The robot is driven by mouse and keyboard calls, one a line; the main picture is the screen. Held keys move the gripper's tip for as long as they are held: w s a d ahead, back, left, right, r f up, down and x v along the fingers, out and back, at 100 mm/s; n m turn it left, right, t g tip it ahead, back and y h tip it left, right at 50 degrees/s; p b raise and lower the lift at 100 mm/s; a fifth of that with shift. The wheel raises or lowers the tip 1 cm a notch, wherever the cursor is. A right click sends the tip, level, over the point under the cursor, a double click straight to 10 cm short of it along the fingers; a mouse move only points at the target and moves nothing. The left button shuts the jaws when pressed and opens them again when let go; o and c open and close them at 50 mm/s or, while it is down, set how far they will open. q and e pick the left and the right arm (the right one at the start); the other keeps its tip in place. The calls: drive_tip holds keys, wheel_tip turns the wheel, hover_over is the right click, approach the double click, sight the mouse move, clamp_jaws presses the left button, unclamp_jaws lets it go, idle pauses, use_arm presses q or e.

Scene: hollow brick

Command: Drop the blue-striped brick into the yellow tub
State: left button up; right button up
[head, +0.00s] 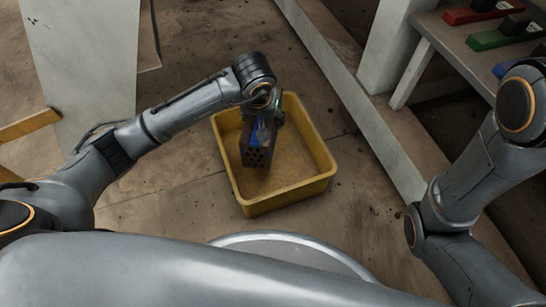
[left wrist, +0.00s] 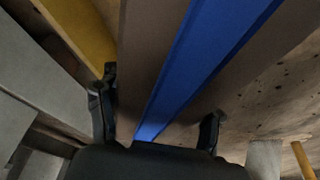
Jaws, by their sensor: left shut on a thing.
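The blue-striped brick (head: 257,145) is dark grey-brown with a blue stripe and holes in its end face. My left gripper (head: 266,120) is shut on it and holds it over the yellow tub (head: 289,194) in the head view. I cannot tell how high the brick hangs above the tub floor. In the left wrist view the brick (left wrist: 142,60) fills the middle, between the two fingers of my left gripper (left wrist: 155,112). A yellow tub wall (left wrist: 80,30) shows at upper left there. My right arm is at the right of the head view; its gripper is out of view.
A shelf (head: 440,35) at upper right bears red (head: 480,12), green (head: 505,35) and blue-striped things. A pale beam (head: 350,90) runs along the floor right of the tub. A grey panel (head: 80,60) and a yellow bar (head: 30,125) are at left. Bare floor surrounds the tub.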

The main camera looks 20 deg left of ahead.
use_arm(q)
drive_tip(key=shift+w+r, duration=0.1)
drive_tip(key=shift+r, duration=0.05)
drive_tip(key=o, duration=1.7)
drive_tip(key=shift+o, duration=1)
drive_tip(key=shift+f, duration=0.2)
drive_tip(key=v, duration=1.2)
drive_tip(key=shift+r, duration=0.15)
